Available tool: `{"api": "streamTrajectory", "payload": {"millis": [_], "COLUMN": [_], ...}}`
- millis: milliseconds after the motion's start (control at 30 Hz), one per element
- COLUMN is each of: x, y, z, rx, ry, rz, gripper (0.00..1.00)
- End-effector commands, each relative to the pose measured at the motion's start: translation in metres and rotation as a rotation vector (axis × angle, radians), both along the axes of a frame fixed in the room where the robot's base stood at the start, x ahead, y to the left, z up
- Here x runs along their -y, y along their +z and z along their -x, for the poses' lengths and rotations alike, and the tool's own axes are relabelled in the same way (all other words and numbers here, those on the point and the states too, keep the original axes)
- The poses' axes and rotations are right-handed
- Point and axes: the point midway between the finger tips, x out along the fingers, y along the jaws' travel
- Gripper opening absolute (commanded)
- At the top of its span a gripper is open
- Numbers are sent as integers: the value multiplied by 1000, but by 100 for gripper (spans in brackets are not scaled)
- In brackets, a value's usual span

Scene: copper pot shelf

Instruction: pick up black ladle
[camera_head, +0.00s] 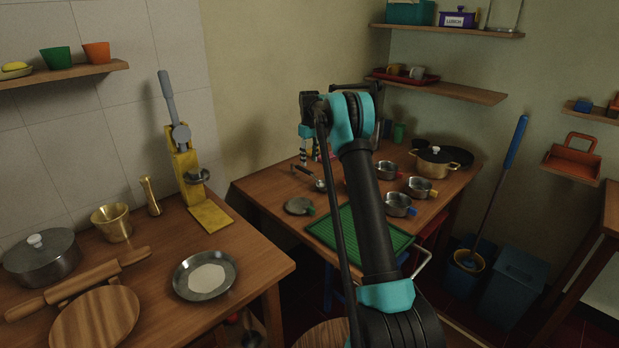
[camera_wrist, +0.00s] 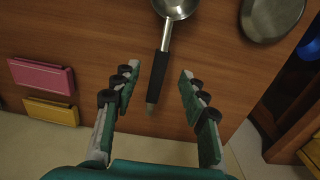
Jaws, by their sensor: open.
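The black ladle has a black handle (camera_wrist: 158,78) and a shiny metal bowl (camera_wrist: 176,6), and it lies on the wooden table (camera_wrist: 95,35). In the wrist view its handle points down the picture, with the bowl at the top edge, partly cut off. My gripper (camera_wrist: 159,82) is open, and the handle shows between its two fingers. The gripper appears above the table and is not closed on the ladle. In the head view the ladle's bowl (camera_head: 320,185) shows below my gripper (camera_head: 311,152).
A round metal lid or pan (camera_wrist: 272,14) lies to the right of the ladle. Pink (camera_wrist: 42,76) and yellow (camera_wrist: 51,111) blocks are at the left. The table edge is close below the handle. Small pots (camera_head: 399,204) and a green mat (camera_head: 345,226) are on the same table.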

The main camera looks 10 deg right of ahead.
Motion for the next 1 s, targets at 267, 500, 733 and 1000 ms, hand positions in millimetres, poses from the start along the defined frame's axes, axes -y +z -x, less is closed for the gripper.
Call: {"api": "streamTrajectory", "payload": {"millis": [267,500,733,1000], "x": [0,1,2,2], "y": [-29,-55,-79,-81], "z": [0,4,5,5], "rx": [0,0,0,0], "ry": [0,-1,0,0], "rz": [0,0,0,0], "gripper": [43,43,43,42]}}
